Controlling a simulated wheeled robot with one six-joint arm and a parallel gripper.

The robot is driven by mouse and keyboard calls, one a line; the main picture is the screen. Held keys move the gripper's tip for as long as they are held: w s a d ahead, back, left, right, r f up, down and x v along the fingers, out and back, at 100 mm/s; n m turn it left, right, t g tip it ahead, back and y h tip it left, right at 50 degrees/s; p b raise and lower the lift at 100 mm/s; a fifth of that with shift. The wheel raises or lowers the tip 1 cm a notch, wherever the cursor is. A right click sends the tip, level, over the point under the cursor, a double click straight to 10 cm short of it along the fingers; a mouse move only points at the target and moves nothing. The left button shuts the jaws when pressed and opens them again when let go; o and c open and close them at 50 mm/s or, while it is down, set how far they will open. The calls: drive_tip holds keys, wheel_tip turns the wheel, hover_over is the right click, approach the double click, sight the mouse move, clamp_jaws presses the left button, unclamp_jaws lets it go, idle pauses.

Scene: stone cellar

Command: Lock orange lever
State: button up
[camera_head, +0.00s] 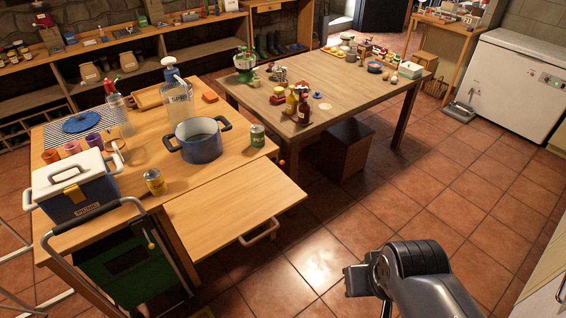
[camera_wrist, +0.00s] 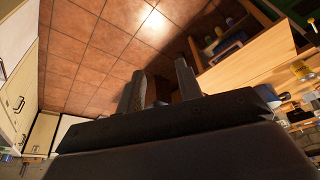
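A small orange-red piece (camera_head: 282,163) shows at the right edge of the near work table, by the corner where a wooden leaf (camera_head: 232,200) joins it. It is too small to tell its shape or position for sure. A yellow-orange latch (camera_head: 73,193) sits on the front of the blue and white cooler box (camera_head: 85,205). My gripper (camera_wrist: 160,88) is open and empty in the wrist view, its two dark fingers apart. In the head view my arm is at the lower right over the floor, away from the table and touching nothing.
The leaf lies level and bare, with a handle (camera_head: 260,233) on its front edge. A blue pot (camera_head: 197,143) and cans stand behind it. A green cart (camera_head: 128,262) is at the lower left. A second table (camera_head: 345,95) stands behind. The tiled floor (camera_head: 440,195) at the right is clear.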

drive_tip(key=shift+w+f+b, duration=0.1)
drive_tip(key=shift+f+b, duration=0.2)
drive_tip(key=shift+f, duration=0.05)
drive_tip(key=shift+c, duration=0.6)
drive_tip(key=w+f+m+b, duration=0.1)
drive_tip(key=f+m+b, duration=0.1)
drive_tip(key=f+b, duration=0.1)
drive_tip(key=w+a+f+m+g+y+b, duration=0.1)
drive_tip(key=w+f+m+b, duration=0.1)
drive_tip(key=f+b, duration=0.1)
drive_tip(key=w+f+m+g+y+b, duration=0.1)
drive_tip(key=w+f+m+b, duration=0.1)
drive_tip(key=b, duration=0.3)
drive_tip(key=shift+a+f+m, duration=0.25)
drive_tip(key=shift+f+m, duration=0.05)
drive_tip(key=shift+f, duration=0.5)
clamp_jaws()
drive_tip(key=w+f+m+g+y+b, duration=0.1)
drive_tip(key=w+f+m+y+b, duration=0.4)
drive_tip(key=w+f+m+b, duration=0.3)
wheel_tip(320, 180, down, 2)
drive_tip(key=w+b, duration=0.2)
drive_tip(key=b, duration=0.1)
drive_tip(key=shift+d+f+b, duration=0.25)
drive_tip(key=shift+b, duration=0.15)
drive_tip(key=shift+w, duration=0.2)
